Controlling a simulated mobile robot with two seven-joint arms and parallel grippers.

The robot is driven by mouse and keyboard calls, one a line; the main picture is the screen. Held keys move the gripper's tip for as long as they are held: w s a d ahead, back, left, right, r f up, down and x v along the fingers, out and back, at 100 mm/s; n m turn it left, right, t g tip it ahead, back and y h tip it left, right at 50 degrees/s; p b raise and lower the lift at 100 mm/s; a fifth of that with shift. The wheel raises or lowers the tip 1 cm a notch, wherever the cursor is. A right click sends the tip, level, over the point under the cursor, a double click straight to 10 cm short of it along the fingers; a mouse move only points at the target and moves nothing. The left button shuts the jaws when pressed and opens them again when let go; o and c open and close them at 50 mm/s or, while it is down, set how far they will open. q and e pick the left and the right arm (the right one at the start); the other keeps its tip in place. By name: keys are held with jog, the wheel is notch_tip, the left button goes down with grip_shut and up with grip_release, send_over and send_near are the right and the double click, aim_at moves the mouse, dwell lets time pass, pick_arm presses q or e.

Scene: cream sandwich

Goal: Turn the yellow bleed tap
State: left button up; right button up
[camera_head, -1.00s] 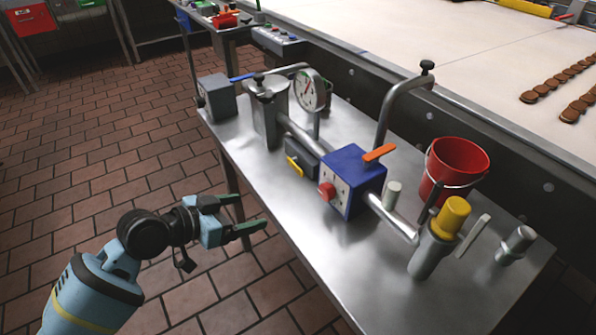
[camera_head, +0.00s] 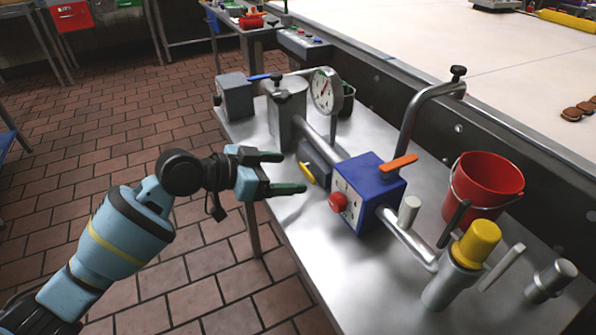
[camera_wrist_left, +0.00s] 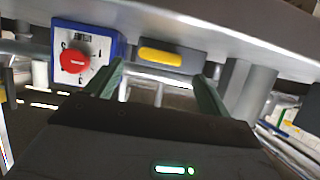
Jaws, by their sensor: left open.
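The yellow bleed tap (camera_head: 307,173) is a short yellow lever on the front of a grey block (camera_head: 315,165), left of the blue box. In the left wrist view the tap (camera_wrist_left: 160,56) lies level, ahead of and between the dark green fingertips. My left gripper (camera_head: 293,172) is open and empty, with its fingers pointing at the tap from the table's front side. I cannot tell whether a fingertip touches it; a small gap seems to show. My right gripper is not in view.
The blue box (camera_head: 370,195) has a red knob (camera_head: 338,202) and an orange lever (camera_head: 399,162). A dial gauge (camera_head: 326,91) stands behind the pipe. A red bucket (camera_head: 485,187) and a yellow-capped cylinder (camera_head: 478,241) are at the right. The steel tabletop (camera_head: 335,270) is bare in front.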

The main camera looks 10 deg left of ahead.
aim_at(306, 171)
pick_arm(q)
jog(key=shift+x, duration=2)
jog(key=shift+c, duration=0.2)
jog(key=c, duration=0.9)
jog(key=shift+r, duration=0.1)
jog(key=shift+w+a+r+n+g+h+p, duration=0.15)
jog(key=shift+n+g+h+p, duration=0.15)
jog(key=shift+n, duration=0.25)
jog(key=shift+w+a+r+n+g+h+p, duration=0.1)
jog(key=shift+n+g+h, duration=0.1)
jog(key=shift+n+g, duration=0.3)
jog(key=shift+w+a+r+n+g+h, duration=0.15)
jog(key=shift+n+g+h, duration=0.35)
jog(key=shift+n, duration=0.75)
jog(key=shift+w, duration=0.1)
